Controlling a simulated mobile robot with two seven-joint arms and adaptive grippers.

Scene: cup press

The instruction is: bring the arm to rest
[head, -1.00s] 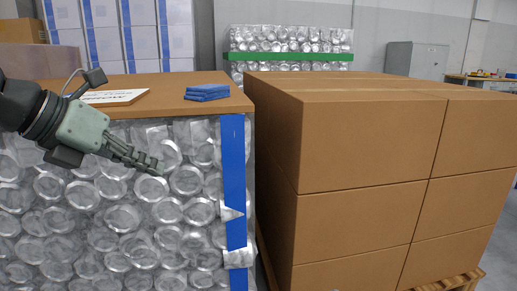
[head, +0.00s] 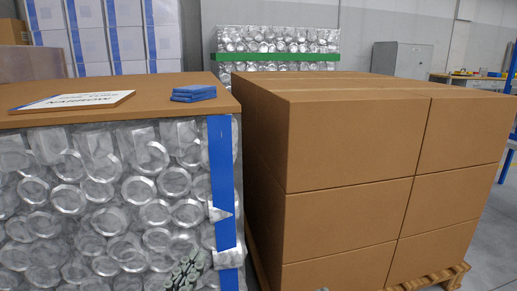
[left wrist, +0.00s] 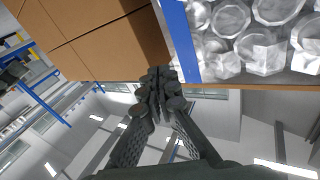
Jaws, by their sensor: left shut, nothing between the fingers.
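My left gripper (head: 184,274) shows only by its fingertips at the bottom edge of the head view, low in front of the wrapped stack of cups (head: 100,190). In the left wrist view the left gripper (left wrist: 158,85) has its fingers together, shut and empty. The wrapped cups also show there at the upper right (left wrist: 250,30). The fingers hold nothing and the rest of the arm is out of the head view. My right gripper is in neither view.
A brown board (head: 150,95) tops the wrapped stack, with a sign (head: 75,101) and folded blue cloths (head: 194,93) on it. Stacked cardboard boxes (head: 350,145) stand close on the right on a wooden pallet (head: 440,280). A grey cabinet (head: 403,65) stands at the back.

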